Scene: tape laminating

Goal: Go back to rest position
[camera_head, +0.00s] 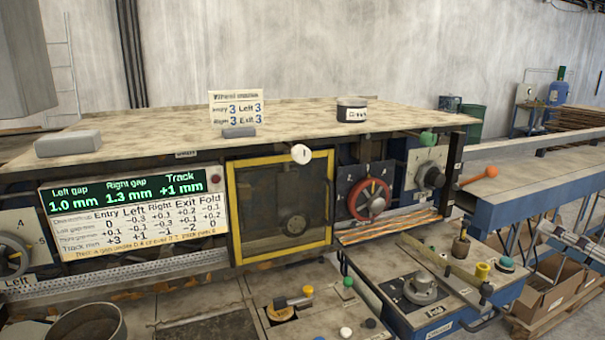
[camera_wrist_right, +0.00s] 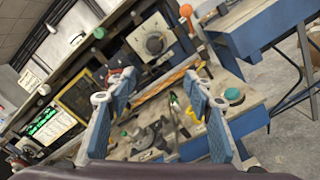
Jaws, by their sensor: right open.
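My right gripper (camera_wrist_right: 148,92) is open and empty in the right wrist view, its two blue-padded fingers spread apart. In the head view it shows at the right edge (camera_head: 572,238), in front of the blue side table and apart from the machine. The laminating machine's gap display (camera_head: 128,189) reads left 1.0 mm, right 1.3 mm, track +1 mm. My left gripper is not in view.
A lower control bench (camera_head: 395,262) with knobs and a green button (camera_head: 507,263) projects from the machine. A blue side table (camera_head: 535,180) stands at right, with cardboard boxes (camera_head: 553,303) below. A small sign (camera_head: 236,107) and a grey block (camera_head: 68,143) rest on the machine top.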

